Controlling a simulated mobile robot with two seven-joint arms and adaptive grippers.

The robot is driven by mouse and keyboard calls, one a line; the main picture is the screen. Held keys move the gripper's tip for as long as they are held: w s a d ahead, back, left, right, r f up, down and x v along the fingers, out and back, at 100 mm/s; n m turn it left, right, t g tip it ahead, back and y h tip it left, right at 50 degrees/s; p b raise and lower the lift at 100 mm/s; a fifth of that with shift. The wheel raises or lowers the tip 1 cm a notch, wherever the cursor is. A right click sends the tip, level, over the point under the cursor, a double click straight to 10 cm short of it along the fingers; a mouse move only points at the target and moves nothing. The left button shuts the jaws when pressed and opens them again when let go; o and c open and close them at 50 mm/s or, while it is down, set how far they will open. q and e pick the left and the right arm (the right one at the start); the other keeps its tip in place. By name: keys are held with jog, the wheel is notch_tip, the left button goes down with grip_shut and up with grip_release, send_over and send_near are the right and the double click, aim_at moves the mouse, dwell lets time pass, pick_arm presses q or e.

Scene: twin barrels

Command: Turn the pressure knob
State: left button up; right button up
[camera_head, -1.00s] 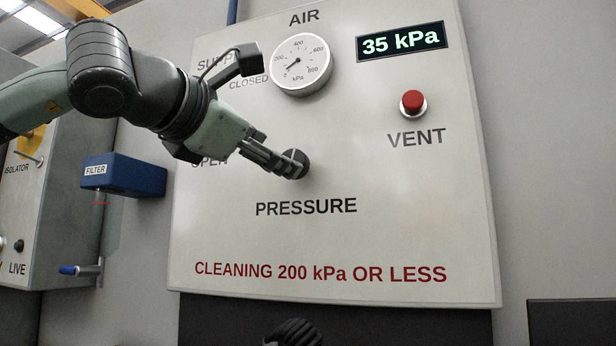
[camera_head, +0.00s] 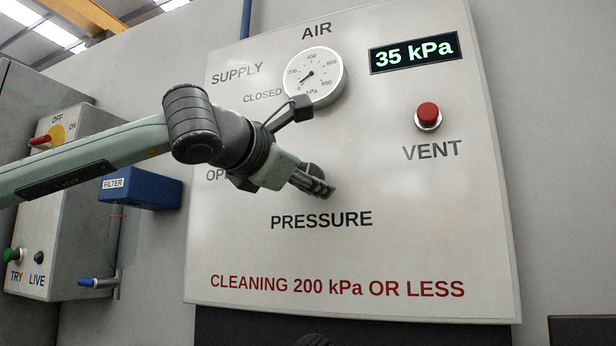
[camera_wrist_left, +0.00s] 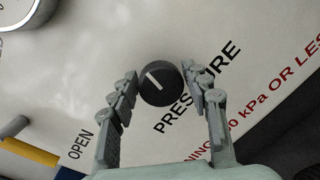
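The pressure knob (camera_wrist_left: 160,84) is a round dark knob with a white pointer line, above the PRESSURE label in the head view. There it is mostly hidden behind my left gripper (camera_head: 322,187). In the left wrist view my left gripper (camera_wrist_left: 160,80) has a finger on each side of the knob, with narrow gaps apparent; contact is not clear. The white line slants toward the upper left in that view. The round gauge (camera_head: 313,77) has its needle low, and the green display (camera_head: 414,53) reads 35 kPa. My right gripper is not in view.
A red VENT button (camera_head: 428,115) is right of the knob. A blue filter box (camera_head: 141,187) and an isolator box (camera_head: 45,235) stand left. The panel's lower right is clear.

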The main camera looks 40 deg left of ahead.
pick_arm(q)
jog(key=c, duration=0.7)
